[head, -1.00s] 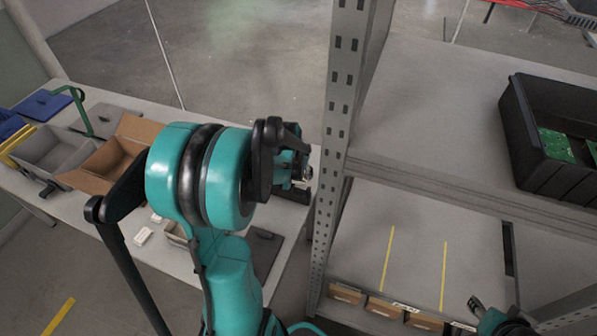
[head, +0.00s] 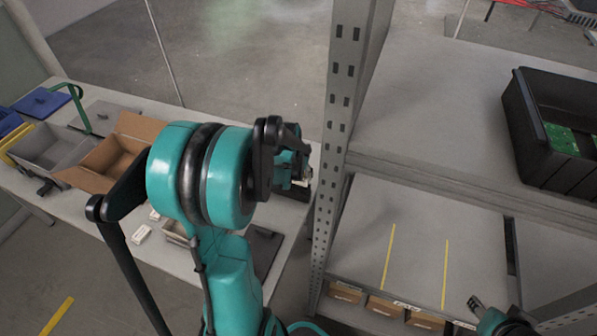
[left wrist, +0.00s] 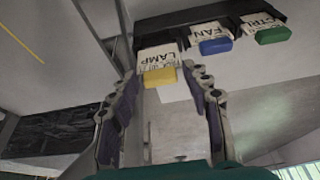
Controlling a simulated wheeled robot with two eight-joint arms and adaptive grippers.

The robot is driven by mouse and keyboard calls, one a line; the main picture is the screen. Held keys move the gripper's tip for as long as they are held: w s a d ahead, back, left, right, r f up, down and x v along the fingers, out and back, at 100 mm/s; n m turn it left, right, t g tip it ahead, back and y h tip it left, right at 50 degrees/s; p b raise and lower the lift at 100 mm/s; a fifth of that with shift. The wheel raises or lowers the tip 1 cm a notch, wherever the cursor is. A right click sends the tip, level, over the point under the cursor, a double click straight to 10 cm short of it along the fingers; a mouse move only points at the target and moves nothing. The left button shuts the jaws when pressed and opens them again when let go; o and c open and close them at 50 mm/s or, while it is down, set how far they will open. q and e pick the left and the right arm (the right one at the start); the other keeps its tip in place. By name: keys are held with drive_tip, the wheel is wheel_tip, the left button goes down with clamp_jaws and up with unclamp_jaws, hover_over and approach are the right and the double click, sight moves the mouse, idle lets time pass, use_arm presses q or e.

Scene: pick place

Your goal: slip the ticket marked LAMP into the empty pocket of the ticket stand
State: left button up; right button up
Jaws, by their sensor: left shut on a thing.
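In the left wrist view, the LAMP ticket (left wrist: 160,58) is white with a yellow tab (left wrist: 160,77). My left gripper (left wrist: 163,76) is shut on this tab, one finger at each side. The black ticket stand (left wrist: 210,18) lies beyond, with a blue-tabbed FAN ticket (left wrist: 209,36) and a green-tabbed ticket (left wrist: 265,28) in it. The LAMP ticket's far edge meets the stand beside FAN; I cannot tell how deep it sits. In the head view my left gripper (head: 300,172) is mostly hidden by its wrist. My right gripper (head: 476,305) is at the lower right, its jaws unclear.
The table holds a cardboard box (head: 108,158), a grey bin (head: 50,150) and small white pieces (head: 142,233). A metal shelf post (head: 335,130) stands close right of my left gripper. A black crate (head: 535,140) with green boards is on the upper shelf.

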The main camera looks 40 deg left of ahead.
sight(299, 179)
use_arm(q)
drive_tip(key=shift+f, duration=0.1)
idle(0.3)
drive_tip(key=shift+f+b, duration=0.35)
drive_tip(key=shift+b, duration=0.1)
drive_tip(key=shift+f+b, duration=1)
drive_tip(key=shift+f, duration=0.1)
idle(0.7)
drive_tip(key=o, duration=1.1)
drive_tip(key=shift+c, duration=0.6)
drive_tip(key=shift+r, duration=0.15)
